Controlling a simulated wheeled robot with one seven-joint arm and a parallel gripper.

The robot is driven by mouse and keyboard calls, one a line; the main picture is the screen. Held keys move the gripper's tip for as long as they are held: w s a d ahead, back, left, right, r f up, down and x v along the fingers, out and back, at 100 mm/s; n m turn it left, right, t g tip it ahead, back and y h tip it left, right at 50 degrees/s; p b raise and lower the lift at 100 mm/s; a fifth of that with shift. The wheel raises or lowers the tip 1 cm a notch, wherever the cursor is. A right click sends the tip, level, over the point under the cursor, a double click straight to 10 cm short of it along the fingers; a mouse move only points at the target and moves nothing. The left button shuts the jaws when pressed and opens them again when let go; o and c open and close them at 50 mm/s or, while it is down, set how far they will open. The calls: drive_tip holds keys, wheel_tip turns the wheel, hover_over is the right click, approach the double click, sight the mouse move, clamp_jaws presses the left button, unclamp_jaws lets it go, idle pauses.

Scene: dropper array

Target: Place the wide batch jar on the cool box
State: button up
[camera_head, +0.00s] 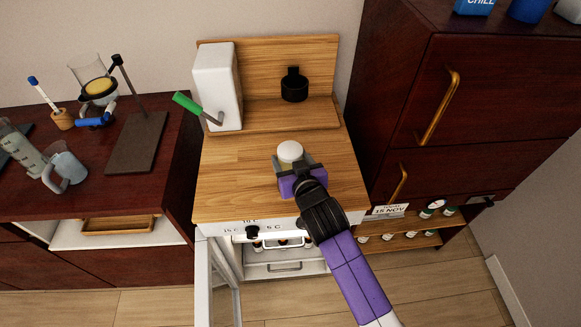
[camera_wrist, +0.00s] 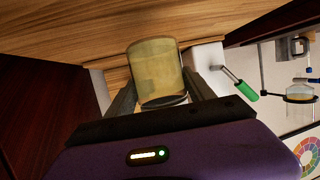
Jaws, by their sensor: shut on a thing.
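My gripper (camera_head: 293,165) is shut on a jar (camera_head: 290,152) with a white top, over the wooden worktop in the middle. In the wrist view the jar (camera_wrist: 157,68) looks wide, clear and yellowish, between the two dark fingers of my gripper (camera_wrist: 160,92). I cannot tell whether its base touches the worktop. Below the worktop is a white unit (camera_head: 285,226) with a black dial marked 15 C and 5 C, which looks like the cool box. Its door (camera_head: 216,285) stands open at the left, and small items show inside. My arm hides part of its front.
A white dispenser (camera_head: 214,85) with a green-handled lever (camera_head: 187,102) stands at the worktop's back left. A dark cabinet (camera_head: 455,100) rises at the right. Glassware crowds the left bench. The worktop's front left is clear.

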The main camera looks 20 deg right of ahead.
drive_tip(key=shift+f, duration=1.8)
drive_tip(key=shift+f, duration=0.2)
drive_tip(key=o, duration=1.7)
drive_tip(key=shift+s+r, duration=0.1)
drive_tip(key=shift+r, duration=0.1)
drive_tip(key=b+v, duration=0.1)
drive_tip(key=v, duration=1.1)
drive_tip(key=shift+f, duration=0.15)
